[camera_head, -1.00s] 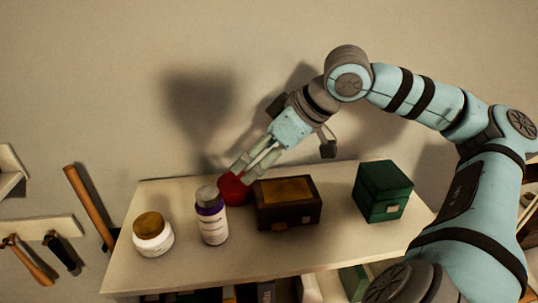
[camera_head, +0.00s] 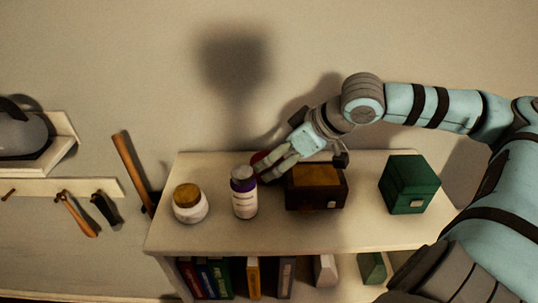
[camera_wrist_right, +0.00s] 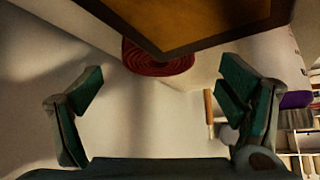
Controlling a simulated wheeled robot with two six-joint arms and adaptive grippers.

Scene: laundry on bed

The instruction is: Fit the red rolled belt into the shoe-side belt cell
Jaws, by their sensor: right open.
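In the right wrist view the belt (camera_wrist_right: 158,64) is a dark red coil, partly covered by the brown box. My right gripper (camera_wrist_right: 161,84) is open there, its green-padded fingers wide apart, with the coil beyond and between them and nothing held. In the head view its fingers are low beside the box's left side; whether they touch the belt cannot be told. No shoe or belt cell can be made out. My left gripper is not in view.
The brown box (camera_head: 317,199) stands close beside my right gripper. A green box (camera_head: 407,190) is on the right. The shelf front (camera_head: 280,236) is clear.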

